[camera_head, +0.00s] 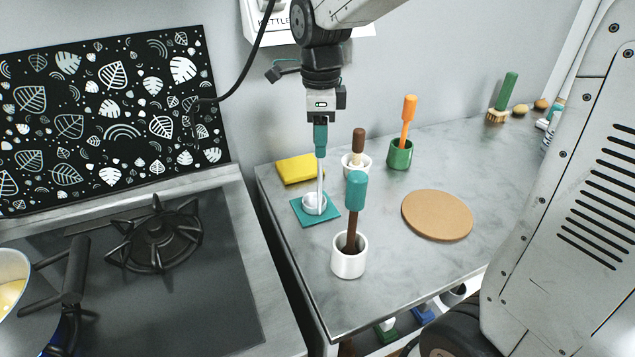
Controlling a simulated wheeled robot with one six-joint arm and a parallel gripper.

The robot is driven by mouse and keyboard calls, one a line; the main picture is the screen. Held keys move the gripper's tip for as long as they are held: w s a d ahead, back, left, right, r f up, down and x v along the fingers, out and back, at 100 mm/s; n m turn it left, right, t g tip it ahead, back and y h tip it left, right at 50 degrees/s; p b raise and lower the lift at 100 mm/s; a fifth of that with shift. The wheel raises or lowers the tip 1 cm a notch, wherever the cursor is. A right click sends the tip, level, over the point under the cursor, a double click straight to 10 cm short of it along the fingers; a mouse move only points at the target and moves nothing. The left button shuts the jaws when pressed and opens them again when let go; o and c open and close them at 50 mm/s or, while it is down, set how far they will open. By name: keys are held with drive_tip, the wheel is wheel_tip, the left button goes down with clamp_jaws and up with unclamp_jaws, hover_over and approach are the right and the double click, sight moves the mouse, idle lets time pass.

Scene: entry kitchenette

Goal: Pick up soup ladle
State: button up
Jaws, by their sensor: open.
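What looks like the soup ladle stands upright on a teal square mat (298,213). It has a teal handle (320,141), a thin pale shaft and a white bowl (314,204) at the bottom. My gripper (321,119) points straight down, directly over the ladle, with its fingertips at the top of the teal handle. The gripper is open. The fingers are small and dark, so I cannot tell whether they touch the handle.
Right beside stands a white cup (349,264) with a teal-topped brown utensil (356,192). Behind are a yellow cloth or sponge (299,169), a small white pot (347,166) and a green cup (399,155). A round tan mat (437,216) lies right; a stove (130,275) is left.

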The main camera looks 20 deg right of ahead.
drive_tip(key=shift+c, duration=0.3)
clamp_jaws()
drive_tip(key=c, duration=1)
unclamp_jaws()
drive_tip(key=shift+r, duration=0.1)
